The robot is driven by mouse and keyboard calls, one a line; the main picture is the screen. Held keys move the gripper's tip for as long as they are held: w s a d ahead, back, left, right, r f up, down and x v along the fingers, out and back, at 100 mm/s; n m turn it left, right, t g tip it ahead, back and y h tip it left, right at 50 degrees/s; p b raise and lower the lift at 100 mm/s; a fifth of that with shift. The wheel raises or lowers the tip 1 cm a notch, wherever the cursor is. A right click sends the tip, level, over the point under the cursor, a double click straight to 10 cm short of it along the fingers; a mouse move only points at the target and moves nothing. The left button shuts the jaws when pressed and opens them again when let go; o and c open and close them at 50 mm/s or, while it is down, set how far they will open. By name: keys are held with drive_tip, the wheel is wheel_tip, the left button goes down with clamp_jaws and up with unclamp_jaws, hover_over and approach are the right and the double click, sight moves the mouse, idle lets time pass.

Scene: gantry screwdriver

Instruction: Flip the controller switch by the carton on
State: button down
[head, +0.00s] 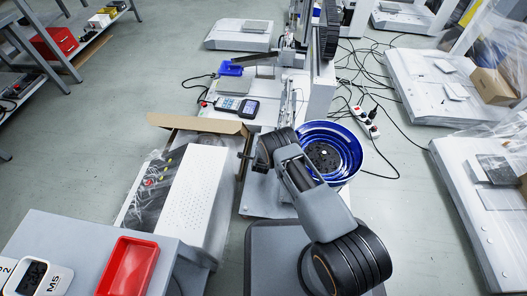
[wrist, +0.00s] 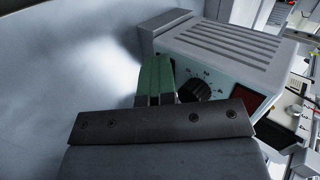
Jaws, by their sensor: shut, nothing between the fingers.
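The controller (wrist: 228,42) is a grey box with a vented top in the wrist view. Its pale front panel carries a black knob (wrist: 196,89) with markings and a dark red panel (wrist: 254,117). My gripper's green fingers (wrist: 156,72) are together, with nothing between them, in front of the left end of that panel. Whether they touch it I cannot tell. I cannot make out the switch; the fingers cover part of the panel. In the head view my gripper (head: 245,156) is beside the open brown carton (head: 200,123); I cannot pick out the controller there.
A blue bowl feeder (head: 347,145) stands right of my arm. A handheld meter (head: 237,105) and a blue bin (head: 230,68) lie beyond the carton. A red tray (head: 127,266) sits on the near bench. Cables and a power strip (head: 364,122) lie on the floor at right.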

drive_tip(key=shift+w+d+r+b, duration=0.25)
drive_tip(key=shift+w+b, duration=0.25)
drive_tip(key=shift+w, duration=0.1)
drive_tip(key=shift+s+d, duration=0.1)
drive_tip(key=shift+d, duration=0.05)
drive_tip(key=shift+s+d+f+p, duration=0.1)
drive_tip(key=shift+s+d+p, duration=0.25)
drive_tip(key=shift+d, duration=0.2)
idle(0.4)
drive_tip(key=s, duration=0.1)
drive_tip(key=s+p, duration=0.1)
drive_tip(key=s, duration=0.1)
drive_tip(key=s+a+p, duration=0.1)
drive_tip(key=shift+s+r, duration=0.3)
drive_tip(key=shift+r, duration=0.1)
drive_tip(key=p+v, duration=0.4)
drive_tip(key=v, duration=0.5)
drive_tip(key=shift+s+d+f+p, duration=0.15)
drive_tip(key=shift+s+f+p, duration=0.05)
drive_tip(key=shift+s+p, duration=0.1)
